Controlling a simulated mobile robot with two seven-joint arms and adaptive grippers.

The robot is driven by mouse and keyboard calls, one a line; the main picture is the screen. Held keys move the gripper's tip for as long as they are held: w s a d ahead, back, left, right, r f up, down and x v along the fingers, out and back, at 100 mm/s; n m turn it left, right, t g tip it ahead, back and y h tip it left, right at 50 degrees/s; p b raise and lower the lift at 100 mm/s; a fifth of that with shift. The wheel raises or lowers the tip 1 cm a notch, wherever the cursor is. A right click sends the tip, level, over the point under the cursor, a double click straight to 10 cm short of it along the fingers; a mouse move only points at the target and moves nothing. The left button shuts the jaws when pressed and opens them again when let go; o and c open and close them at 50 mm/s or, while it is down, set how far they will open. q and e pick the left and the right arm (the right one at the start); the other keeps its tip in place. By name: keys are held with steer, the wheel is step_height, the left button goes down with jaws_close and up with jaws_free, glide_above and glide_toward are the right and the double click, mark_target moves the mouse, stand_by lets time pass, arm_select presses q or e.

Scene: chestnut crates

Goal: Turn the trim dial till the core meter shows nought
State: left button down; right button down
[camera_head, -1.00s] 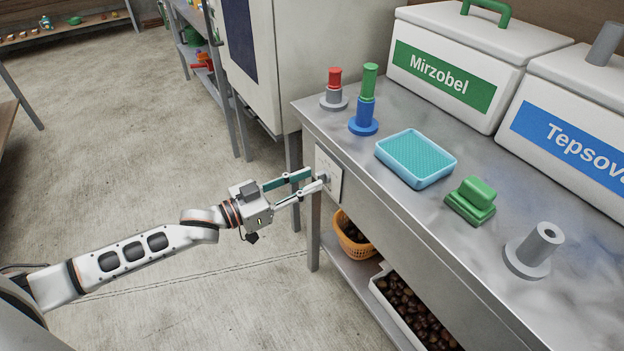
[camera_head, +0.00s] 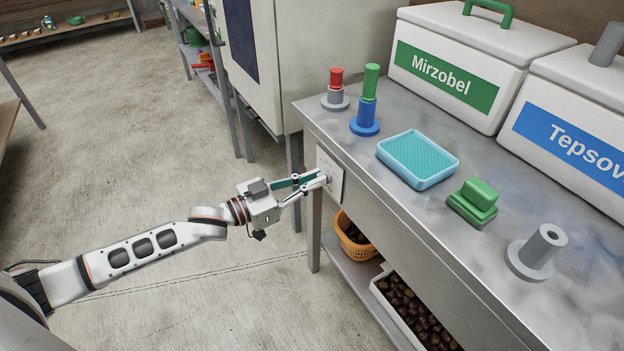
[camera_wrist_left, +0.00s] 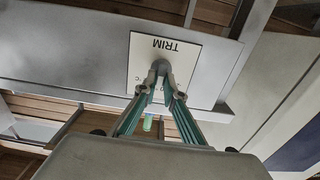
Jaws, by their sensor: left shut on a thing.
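The trim dial (camera_wrist_left: 158,68) is a small grey knob on a pale plate (camera_wrist_left: 195,62) marked TRIM, upside down in the left wrist view. In the head view the plate (camera_head: 335,186) is on the end of the metal bench's front face. My left gripper (camera_head: 322,179) reaches it from the left and is shut on the dial; its fingertips, also in the left wrist view (camera_wrist_left: 157,88), lie on either side of the knob. The fingers partly cover the dial and the scale marks. I see no core meter in these views. My right gripper is not in view.
On the bench (camera_head: 400,204) stand a teal tray (camera_head: 418,160), a green block (camera_head: 474,202), a grey holder (camera_head: 537,250), coloured cylinders and two labelled white boxes. Below are an orange basket (camera_head: 355,238) and a crate of chestnuts (camera_head: 385,290). The floor at the left is clear.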

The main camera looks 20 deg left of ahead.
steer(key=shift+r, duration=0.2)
arm_select(q)
steer(key=shift+s+d+f+m+p, duration=0.15)
steer(key=shift+m+p, duration=0.6)
steer(key=shift+m, duration=1.35)
steer(key=shift+s+d+m+p, duration=0.15)
steer(key=shift+m+p, duration=0.6)
steer(key=shift+m, duration=1.35)
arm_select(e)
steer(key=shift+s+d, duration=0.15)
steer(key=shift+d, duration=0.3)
arm_select(q)
steer(key=shift+w, duration=0.1)
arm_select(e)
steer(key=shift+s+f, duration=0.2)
arm_select(q)
steer(key=c, duration=2.1)
jaws_free()
steer(key=shift+c, duration=0.2)
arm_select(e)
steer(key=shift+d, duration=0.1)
